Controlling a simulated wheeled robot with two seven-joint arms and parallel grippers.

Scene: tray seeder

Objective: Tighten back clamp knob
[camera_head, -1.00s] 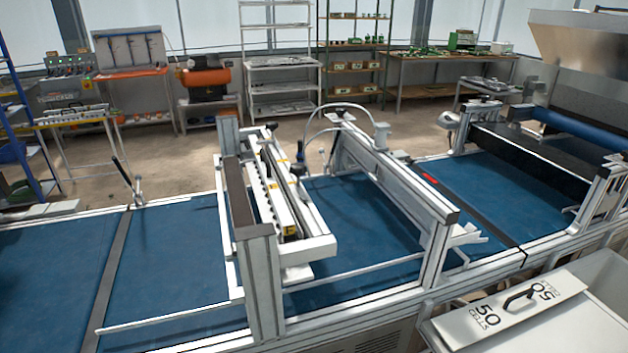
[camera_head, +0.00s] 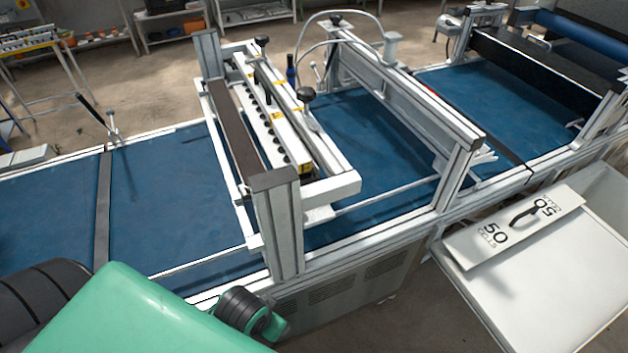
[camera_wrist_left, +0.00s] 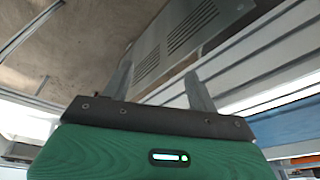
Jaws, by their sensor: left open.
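A black knob (camera_head: 262,41) stands on a stem at the far end of the white seeder head (camera_head: 275,130). A second black knob (camera_head: 307,93) stands nearer, on the right side of the head. The far one looks like the back clamp knob. The head sits in a metal frame over the blue belt. My left gripper (camera_wrist_left: 160,88) shows in the left wrist view, its two fingers apart with nothing between them. It points toward the machine's vented side panel (camera_wrist_left: 180,40), well away from the knobs. My right gripper is not in view.
A second gantry (camera_head: 400,85) with a curved hose stands to the right over the blue belt (camera_head: 60,215). A white bin with a plate marked 50 (camera_head: 515,228) is at the right. A lever (camera_head: 113,137) stands on the far rail. My green arm covers the lower left.

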